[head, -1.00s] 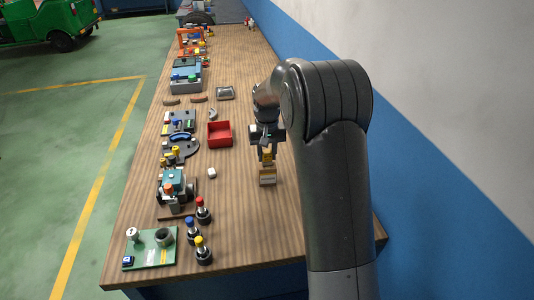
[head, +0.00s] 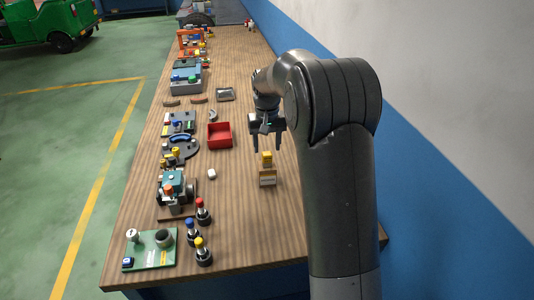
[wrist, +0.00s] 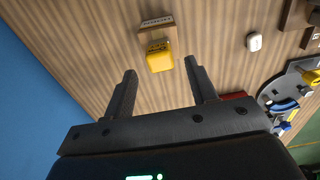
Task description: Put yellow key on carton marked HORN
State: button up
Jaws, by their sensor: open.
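The yellow key (head: 266,159), a small yellow block, appears to rest on top of the small tan carton (head: 267,177). The carton stands on the bench and has a pale label too small to read. In the wrist view the yellow key (wrist: 160,57) overlaps the edge of the carton (wrist: 157,22), whose marking is also unreadable. My gripper (head: 268,150) is open and empty, just above and behind the key. In the wrist view the key lies past and between the fingertips of my gripper (wrist: 160,68), with clear space on both sides.
A red tray (head: 220,135) stands left of my gripper, and a small white block (head: 212,173) lies left of the carton. Several devices line the bench's left side. Bare wood surrounds the carton, and the blue wall (head: 420,210) runs along the right.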

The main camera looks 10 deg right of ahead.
aim_at(267, 153)
jog(key=s+r+t, duration=0.1)
jog(key=s+r, duration=0.7)
jog(key=r, duration=0.5)
jog(key=s+d+f+t, duration=0.1)
jog(key=s+t, duration=0.3)
jog(key=s, duration=2.4)
jog(key=shift+d+f+t, duration=0.15)
jog(key=shift+f+t, duration=0.15)
jog(key=shift+f, duration=0.25)
